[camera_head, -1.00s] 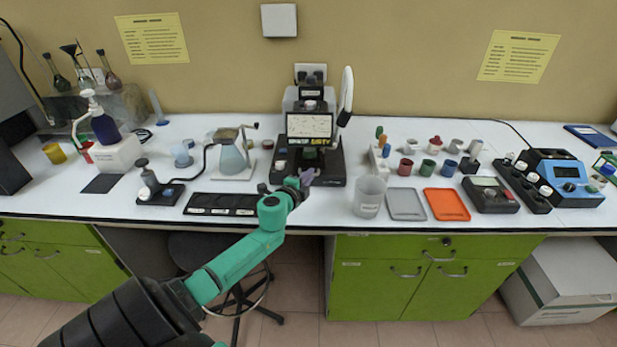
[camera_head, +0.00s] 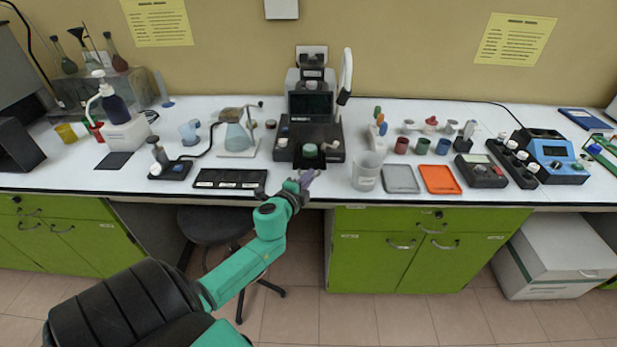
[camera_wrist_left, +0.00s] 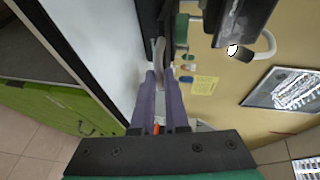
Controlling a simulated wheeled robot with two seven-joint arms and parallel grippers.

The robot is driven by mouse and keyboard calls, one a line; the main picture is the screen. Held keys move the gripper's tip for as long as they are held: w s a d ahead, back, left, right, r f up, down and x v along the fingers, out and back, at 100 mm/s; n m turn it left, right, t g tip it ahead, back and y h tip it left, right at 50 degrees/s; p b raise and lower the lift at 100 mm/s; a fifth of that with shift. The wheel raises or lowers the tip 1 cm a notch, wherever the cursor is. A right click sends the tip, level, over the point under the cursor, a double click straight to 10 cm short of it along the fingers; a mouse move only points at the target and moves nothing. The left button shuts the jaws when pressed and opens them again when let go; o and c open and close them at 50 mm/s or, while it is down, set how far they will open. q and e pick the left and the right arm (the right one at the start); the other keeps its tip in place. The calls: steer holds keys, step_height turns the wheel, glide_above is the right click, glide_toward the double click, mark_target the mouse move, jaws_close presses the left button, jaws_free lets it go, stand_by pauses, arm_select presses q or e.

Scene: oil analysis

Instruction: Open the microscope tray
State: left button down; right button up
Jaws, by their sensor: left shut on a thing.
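The dark microscope (camera_head: 311,110) stands at the back middle of the white bench, with a dark screen and a white curved arm at its right. Its black tray (camera_head: 309,164) sticks out at the front, below a greenish round part (camera_head: 310,151). My left gripper (camera_head: 308,178), with purple fingers, is at the tray's front, near the bench edge. In the left wrist view, the fingers (camera_wrist_left: 160,88) are close together on a pale tray handle (camera_wrist_left: 159,50). The exact contact is partly hidden. My right gripper is not in view.
A clear beaker (camera_head: 366,172), a grey tray (camera_head: 401,179) and an orange tray (camera_head: 440,179) stand right of the microscope. A black slotted rack (camera_head: 230,179) and a flask (camera_head: 238,138) are at the left. A stool (camera_head: 214,224) stands below the bench.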

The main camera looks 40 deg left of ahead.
arm_select(q)
steer(key=c, duration=1)
jaws_free()
steer(key=shift+c, duration=0.2)
steer(key=shift+o, duration=0.6)
steer(key=b+v, duration=0.1)
steer(key=v, duration=1.3)
steer(key=shift+s+b, duration=0.25)
steer(key=shift+b, duration=0.15)
steer(key=shift+d, duration=0.1)
